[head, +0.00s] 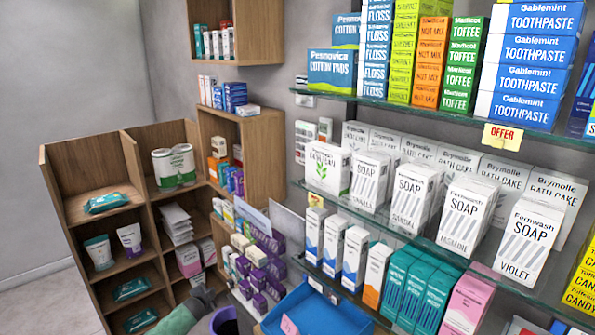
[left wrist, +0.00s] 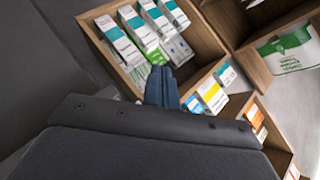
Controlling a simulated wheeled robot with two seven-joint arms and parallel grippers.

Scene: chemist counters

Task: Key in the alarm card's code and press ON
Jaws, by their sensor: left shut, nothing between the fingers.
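Small pale devices hang on the grey wall left of the glass shelves in the head view. One is a white panel (head: 304,137) with rows of small marks, perhaps the alarm keypad. A smaller pale unit (head: 325,129) hangs beside it. Their digits, and any code on a card, are too small to read. My left gripper (left wrist: 162,78) is shut and empty in the left wrist view, in front of a wooden compartment of boxes. A dark tip on a green arm at the head view's bottom edge seems to be it, well below the wall devices. My right gripper is not in view.
Glass shelves (head: 430,245) with soap, toothpaste and other boxes fill the right. A wooden shelf unit (head: 136,160) with packets and rolls stands at the left. A blue tray (head: 305,318) lies at the bottom. White, teal and green boxes (left wrist: 140,35) stand near my left gripper.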

